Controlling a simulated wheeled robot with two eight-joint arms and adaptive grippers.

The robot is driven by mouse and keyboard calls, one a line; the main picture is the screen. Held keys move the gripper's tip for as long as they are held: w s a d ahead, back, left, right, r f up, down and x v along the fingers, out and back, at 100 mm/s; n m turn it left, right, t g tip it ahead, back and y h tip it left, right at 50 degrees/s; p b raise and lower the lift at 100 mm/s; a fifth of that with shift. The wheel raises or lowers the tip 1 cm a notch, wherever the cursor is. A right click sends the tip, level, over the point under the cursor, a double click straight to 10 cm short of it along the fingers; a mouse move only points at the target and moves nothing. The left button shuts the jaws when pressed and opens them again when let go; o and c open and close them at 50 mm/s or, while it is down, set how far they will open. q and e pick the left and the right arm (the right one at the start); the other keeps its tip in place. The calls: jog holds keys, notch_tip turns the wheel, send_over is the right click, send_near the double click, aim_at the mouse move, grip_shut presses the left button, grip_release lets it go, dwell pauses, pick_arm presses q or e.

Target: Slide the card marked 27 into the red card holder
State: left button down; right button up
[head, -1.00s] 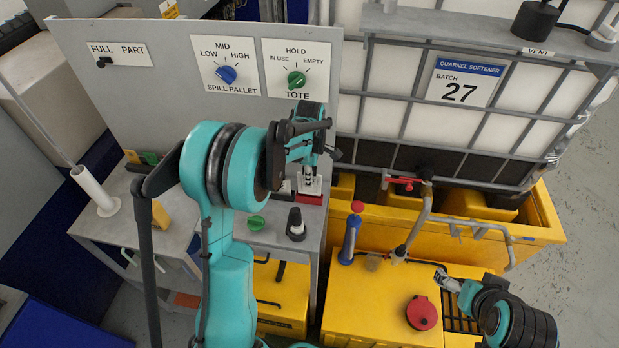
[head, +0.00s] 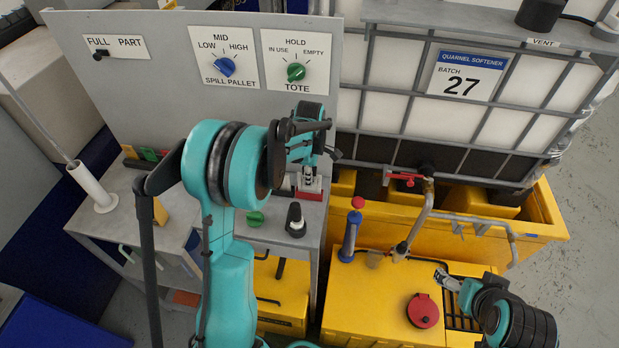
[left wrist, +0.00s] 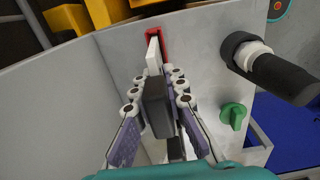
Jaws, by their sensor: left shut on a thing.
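My left gripper (head: 308,172) is above the red card holder (head: 309,195) on the grey bench. In the left wrist view, its fingers (left wrist: 157,105) are shut around a dark grey piece, with a white card (left wrist: 153,56) showing beyond it. The card stands on edge at the red holder (left wrist: 163,41), overlapping it. I cannot tell how far it sits inside. The card's number does not show. My right gripper (head: 446,279) is over the yellow cabinet, away from the holder. Its jaw state is unclear.
A dark bottle-like object (head: 295,221) and a green knob (head: 255,219) are near the holder. The grey panel (head: 165,70) with switches stands behind. The tote label (head: 467,75) reads batch 27. A blue cylinder with a red top (head: 350,235) stands at right.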

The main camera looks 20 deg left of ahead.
pick_arm(q)
jog(key=shift+f+b, duration=0.6)
jog(key=shift+f, duration=0.2)
jog(key=c, duration=1.5)
grip_release()
jog(key=shift+o, duration=0.2)
notch_tip(320, 180, up, 12)
jog(key=shift+r, duration=0.1)
